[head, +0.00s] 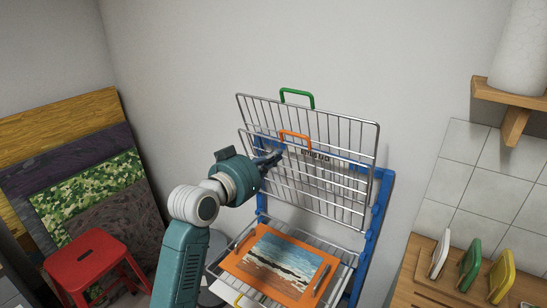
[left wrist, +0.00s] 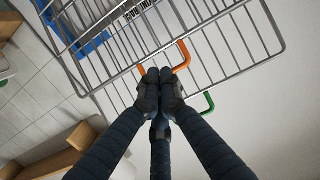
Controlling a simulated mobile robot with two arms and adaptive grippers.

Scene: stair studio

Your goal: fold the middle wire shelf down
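The middle wire shelf (head: 330,178) is tilted up steeply on the blue frame (head: 378,215). Its orange handle (head: 296,134) is at its top edge. The top wire shelf (head: 345,128), with a green handle (head: 297,92), stands folded up behind it. My left gripper (head: 278,153) is at the orange handle's left end. In the left wrist view, the dark fingers of my left gripper (left wrist: 160,80) come together around the orange handle (left wrist: 185,58), whose grasped part they hide. The green handle (left wrist: 208,102) is close by, apart from the fingers. My right gripper is not in view.
The lowest wire shelf (head: 352,262) is down and bears an orange board with a seascape picture (head: 283,262). A red stool (head: 90,262) and leaning panels (head: 85,150) are at left. A wooden counter (head: 425,275) with upright coloured boards is at right.

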